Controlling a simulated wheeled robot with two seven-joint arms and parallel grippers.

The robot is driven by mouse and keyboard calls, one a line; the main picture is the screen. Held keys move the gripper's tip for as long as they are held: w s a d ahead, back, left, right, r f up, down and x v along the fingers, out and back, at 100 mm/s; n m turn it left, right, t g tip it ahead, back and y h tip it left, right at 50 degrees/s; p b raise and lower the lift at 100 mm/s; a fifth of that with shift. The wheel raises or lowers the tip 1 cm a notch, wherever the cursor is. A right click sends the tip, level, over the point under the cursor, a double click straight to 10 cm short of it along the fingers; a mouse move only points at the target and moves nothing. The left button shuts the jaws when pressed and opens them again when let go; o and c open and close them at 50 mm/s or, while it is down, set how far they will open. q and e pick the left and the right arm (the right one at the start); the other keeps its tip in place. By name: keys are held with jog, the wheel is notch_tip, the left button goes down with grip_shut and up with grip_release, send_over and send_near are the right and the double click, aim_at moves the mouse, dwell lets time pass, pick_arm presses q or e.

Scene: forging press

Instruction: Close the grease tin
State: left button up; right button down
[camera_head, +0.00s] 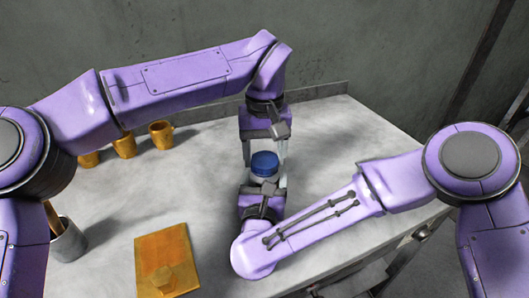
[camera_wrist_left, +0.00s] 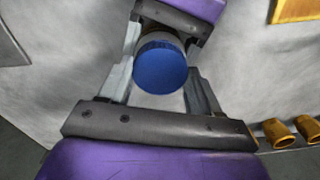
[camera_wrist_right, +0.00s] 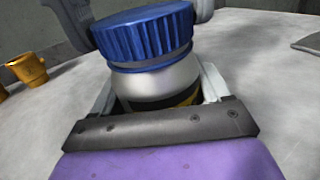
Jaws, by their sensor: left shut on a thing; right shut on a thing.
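The grease tin is a pale metal jar (camera_wrist_right: 158,82) with a dark and yellow band low on its body. A ribbed blue lid (camera_wrist_right: 145,34) sits on its mouth; whether it is fully tightened I cannot tell. In the head view the lid (camera_head: 264,161) is between the two facing grippers. My left gripper (camera_head: 265,151) reaches in from the back and is shut on the lid, which also shows in the left wrist view (camera_wrist_left: 160,68). My right gripper (camera_head: 265,181) comes from the front and is shut on the jar's body. The fingers partly hide the jar.
Several yellow-orange mugs (camera_head: 161,134) stand at the back left of the grey table (camera_head: 350,145). An orange board (camera_head: 165,250) with a small orange object on it lies at the front left. A grey cup (camera_head: 67,240) holds a wooden handle. The table's right back is clear.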

pick_arm(q)
jog(key=shift+m, duration=1)
jog(key=o, duration=1.1)
